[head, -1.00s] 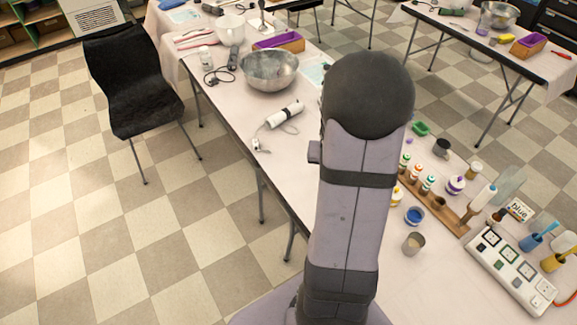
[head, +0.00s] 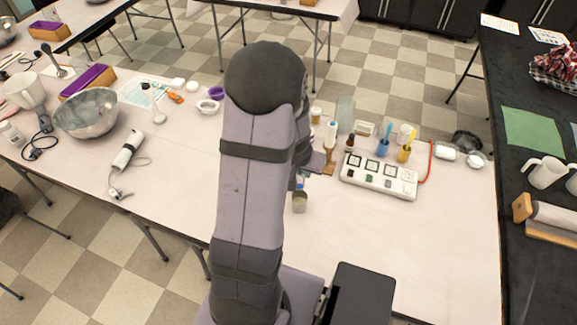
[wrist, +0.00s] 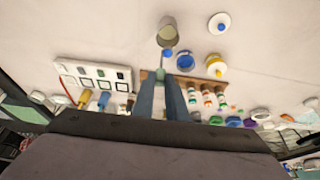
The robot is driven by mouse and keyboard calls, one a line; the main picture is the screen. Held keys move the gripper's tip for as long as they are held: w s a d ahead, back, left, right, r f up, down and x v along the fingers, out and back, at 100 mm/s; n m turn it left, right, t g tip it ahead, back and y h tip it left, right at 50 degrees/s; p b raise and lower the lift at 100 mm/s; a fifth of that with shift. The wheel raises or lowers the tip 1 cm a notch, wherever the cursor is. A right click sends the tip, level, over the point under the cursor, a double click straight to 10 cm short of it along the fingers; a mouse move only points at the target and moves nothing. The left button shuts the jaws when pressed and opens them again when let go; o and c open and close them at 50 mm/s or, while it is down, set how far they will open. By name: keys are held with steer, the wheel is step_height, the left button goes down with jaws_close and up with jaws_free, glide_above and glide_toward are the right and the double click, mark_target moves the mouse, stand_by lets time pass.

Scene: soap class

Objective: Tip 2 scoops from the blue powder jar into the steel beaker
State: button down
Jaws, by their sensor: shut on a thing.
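In the wrist view the steel beaker (wrist: 167,38) stands on the table at the top middle; in the head view it shows beside my arm (head: 300,203). The blue powder jar (wrist: 186,61) is open, right of and below the beaker. My gripper (wrist: 161,80) points toward the beaker, its fingers shut on the handle of a scoop. The scoop's bowl (wrist: 168,53) looks blue and lies at the beaker's near edge in the picture; I cannot tell its height or whether powder is in it.
A wooden rack (wrist: 205,76) with small bottles lies close to the jars. A yellow-rimmed jar (wrist: 215,66) and a white disc with a blue centre (wrist: 219,23) are to the right. The table's near right is clear.

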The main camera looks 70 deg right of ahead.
steer(key=shift+f+b, duration=0.15)
steer(key=shift+b, duration=0.25)
steer(key=shift+w+f+g+b, duration=0.25)
steer(key=shift+w+g+b, duration=0.2)
steer(key=shift+b, duration=0.5)
steer(key=w+f+n+g+h+b, duration=0.1)
steer(key=w+f+n+g+b, duration=0.2)
steer(key=w+f+g+b, duration=0.4)
steer(key=shift+w+g+b, duration=1.55)
steer(key=shift+g+b, duration=0.9)
steer(key=shift+b, duration=0.95)
